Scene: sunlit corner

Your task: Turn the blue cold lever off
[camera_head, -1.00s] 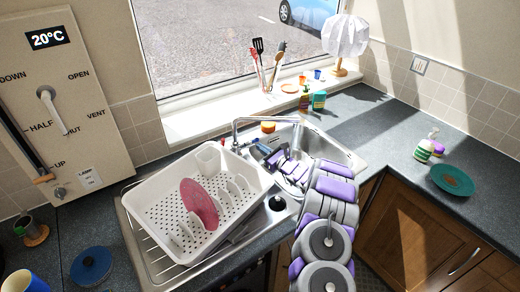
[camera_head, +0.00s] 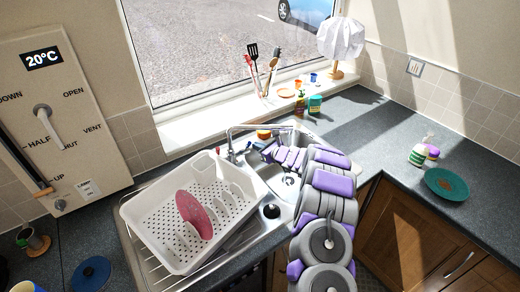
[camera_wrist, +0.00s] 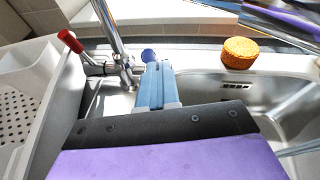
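The chrome tap (camera_head: 262,128) arches over the sink, and its base also shows in the wrist view (camera_wrist: 122,68). The red lever (camera_wrist: 70,41) sticks out left of the base. The blue lever (camera_wrist: 149,55) shows its round knob right of the base, just beyond my fingertips; its stem is largely hidden. My gripper (camera_wrist: 157,66) has its two blue fingers side by side with little or no gap, pointing toward the knob. Whether they touch it I cannot tell.
A white dish rack (camera_head: 165,222) with a red plate (camera_head: 194,214) stands left of the sink. An orange sponge (camera_wrist: 239,52) lies on the back rim. Bottles (camera_head: 308,104) and utensils (camera_head: 264,75) stand behind.

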